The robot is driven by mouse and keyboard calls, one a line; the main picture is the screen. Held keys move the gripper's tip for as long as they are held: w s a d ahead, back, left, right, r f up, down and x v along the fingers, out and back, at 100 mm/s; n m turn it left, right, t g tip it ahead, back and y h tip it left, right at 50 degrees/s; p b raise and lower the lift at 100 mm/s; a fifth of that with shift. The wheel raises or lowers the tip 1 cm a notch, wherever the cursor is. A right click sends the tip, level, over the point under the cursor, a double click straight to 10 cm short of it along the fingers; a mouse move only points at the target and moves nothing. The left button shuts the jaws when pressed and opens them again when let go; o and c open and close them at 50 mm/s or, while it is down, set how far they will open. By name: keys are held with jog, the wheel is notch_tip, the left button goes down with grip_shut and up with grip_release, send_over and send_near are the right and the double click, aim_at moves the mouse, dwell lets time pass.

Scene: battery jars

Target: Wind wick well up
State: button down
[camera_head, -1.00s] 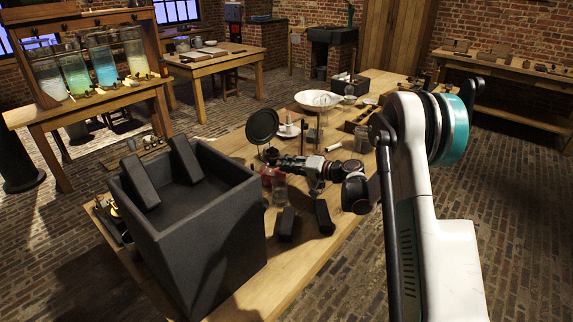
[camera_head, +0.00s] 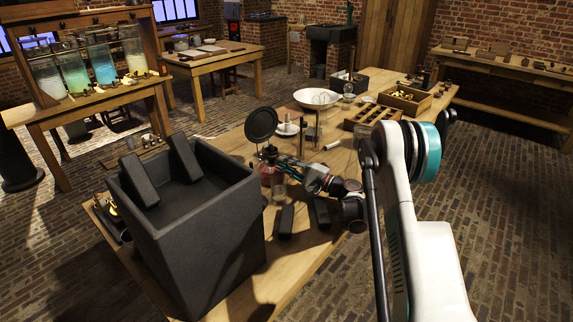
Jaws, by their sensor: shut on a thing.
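A small lamp with a reddish glass body (camera_head: 266,176) stands on the long workbench, just right of the big dark box. My gripper (camera_head: 274,159) reaches in from the right, its fingers at the lamp's dark upper part. It is shut on a small part there, seemingly the wick knob; the fingers hide it. The wick itself is too small to make out. A round black disc (camera_head: 262,124) on a stem stands upright just behind the lamp.
A clear glass jar (camera_head: 279,188) stands close in front of the lamp. Two black blocks (camera_head: 285,221) lie near my wrist. The large dark box (camera_head: 205,240) fills the bench's left end. Behind are a white bowl (camera_head: 317,98) and a wooden divided tray (camera_head: 405,100).

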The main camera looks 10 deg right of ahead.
jog(key=shift+f+m+t, duration=0.1)
jog(key=shift+m+t, duration=0.2)
jog(key=shift+m, duration=0.4)
jog(key=shift+a, duration=0.1)
jog(key=c, duration=1.5)
grip_release()
